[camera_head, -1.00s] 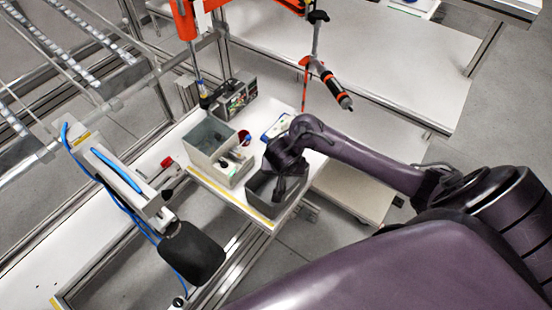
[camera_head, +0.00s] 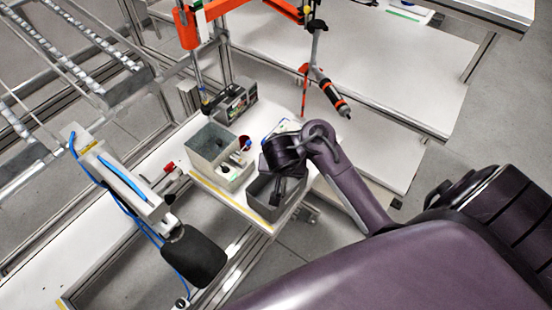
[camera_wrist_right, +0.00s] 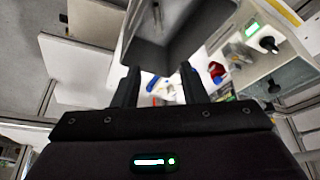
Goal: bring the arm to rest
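My right arm reaches in from the right in the head view. Its gripper (camera_head: 277,196) points down at the open grey bin (camera_head: 257,206) on the near end of the white bench, overlapping the bin's opening. I cannot tell from the head view how far its tips are above the bin floor. In the right wrist view the two dark fingers (camera_wrist_right: 160,84) stand apart with nothing between them, and the grey bin (camera_wrist_right: 165,50) shows beyond them. My left gripper is not in view.
An orange-and-black tool (camera_head: 333,96) hangs above. A black padded fixture (camera_head: 193,256) stands at the front left.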

